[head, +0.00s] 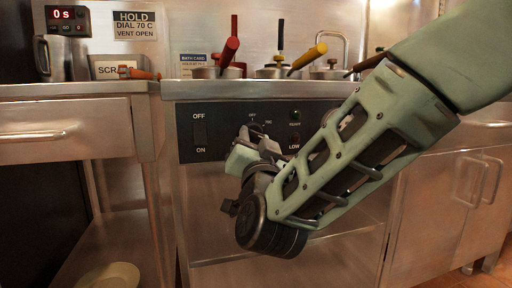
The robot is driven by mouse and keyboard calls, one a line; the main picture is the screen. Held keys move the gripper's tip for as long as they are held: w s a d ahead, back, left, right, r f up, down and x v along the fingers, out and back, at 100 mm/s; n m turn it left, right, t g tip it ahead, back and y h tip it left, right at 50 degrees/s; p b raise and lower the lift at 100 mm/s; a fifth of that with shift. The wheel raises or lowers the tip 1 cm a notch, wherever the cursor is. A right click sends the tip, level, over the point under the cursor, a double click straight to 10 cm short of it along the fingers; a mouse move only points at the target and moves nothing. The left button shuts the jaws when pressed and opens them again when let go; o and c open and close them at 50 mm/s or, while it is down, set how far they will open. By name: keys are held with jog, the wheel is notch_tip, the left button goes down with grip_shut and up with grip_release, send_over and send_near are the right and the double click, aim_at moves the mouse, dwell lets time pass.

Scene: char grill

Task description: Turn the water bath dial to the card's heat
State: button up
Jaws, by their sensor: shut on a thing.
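The water bath's dark control panel (222,151) is on the front of the steel counter. The dial (255,128) is mostly hidden behind my gripper; small "OFF" and "70C" marks seem to show around it, and its pointer cannot be read. My gripper (250,137) is at the panel, shut on the dial. A white card (134,25) on the back wall reads "HOLD DIAL 70 C VENT OPEN". A small bath card (193,60) stands on the counter, its lower line too small to read.
An OFF/ON switch (200,133) is left of the dial. A ready lamp (295,112) and a low lamp (295,138) are to its right. Pots with red, black and yellow handles (308,58) stand above. A timer (68,20) shows 0 s.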

jog(key=shift+m+h, duration=0.3)
jog(key=shift+m, duration=0.5)
jog(key=o, duration=1)
jog(key=shift+s, duration=0.1)
jog(key=p+v, duration=0.2)
jog(key=v, duration=1.5)
jog(key=shift+s+f+p, duration=0.1)
jog(key=shift+p, duration=0.25)
